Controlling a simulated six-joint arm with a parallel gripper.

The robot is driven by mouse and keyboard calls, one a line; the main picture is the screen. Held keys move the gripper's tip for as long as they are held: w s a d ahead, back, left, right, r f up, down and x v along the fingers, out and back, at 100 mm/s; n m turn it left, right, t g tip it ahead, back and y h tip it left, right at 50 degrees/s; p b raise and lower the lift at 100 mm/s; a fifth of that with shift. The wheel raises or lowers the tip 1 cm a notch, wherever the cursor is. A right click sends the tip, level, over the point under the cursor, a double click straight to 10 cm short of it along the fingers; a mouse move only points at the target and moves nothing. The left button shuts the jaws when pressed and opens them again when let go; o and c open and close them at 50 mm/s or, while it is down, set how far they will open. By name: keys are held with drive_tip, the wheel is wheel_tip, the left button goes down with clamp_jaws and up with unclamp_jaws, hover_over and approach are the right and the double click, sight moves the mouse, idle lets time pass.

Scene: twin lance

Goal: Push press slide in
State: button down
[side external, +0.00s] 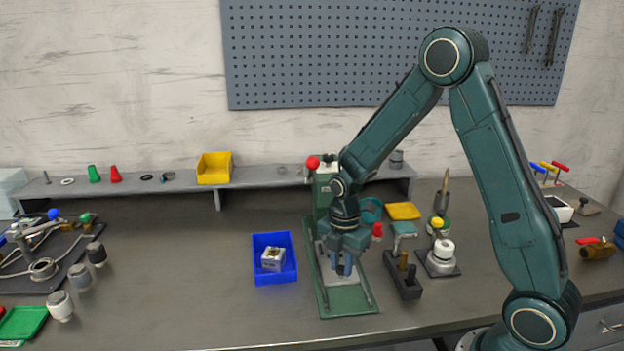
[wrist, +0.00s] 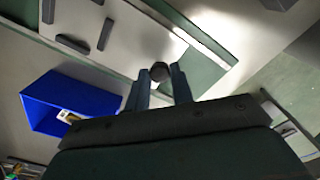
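The press (side external: 322,190) is a green frame with a red ball on its lever (side external: 312,162), standing on a green base (side external: 348,302). Its pale slide plate (wrist: 130,38) lies flat on the base and has a dark round knob (wrist: 158,72). My gripper (side external: 345,270) points down over the front part of the base. In the wrist view its two fingers (wrist: 160,80) stand apart, with the knob between or just beyond their tips. I cannot tell whether they touch it. In the side view my wrist and fingers hide the knob and part of the slide.
A blue bin (side external: 274,279) with a small pale block (side external: 273,259) stands just left of the press. A dark stand (side external: 402,280) and a white-topped fixture (side external: 440,258) stand close on the right. The bench front left of the press is clear.

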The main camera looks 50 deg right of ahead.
drive_tip(key=shift+w+d, duration=1.6)
drive_tip(key=shift+w, duration=0.05)
drive_tip(key=c, duration=1.2)
unclamp_jaws()
drive_tip(key=shift+d, duration=0.1)
drive_tip(key=shift+c, duration=0.2)
drive_tip(key=shift+o, duration=0.2)
drive_tip(key=shift+r, duration=0.15)
wheel_tip(320, 180, up, 14)
drive_tip(key=shift+f, duration=0.2)
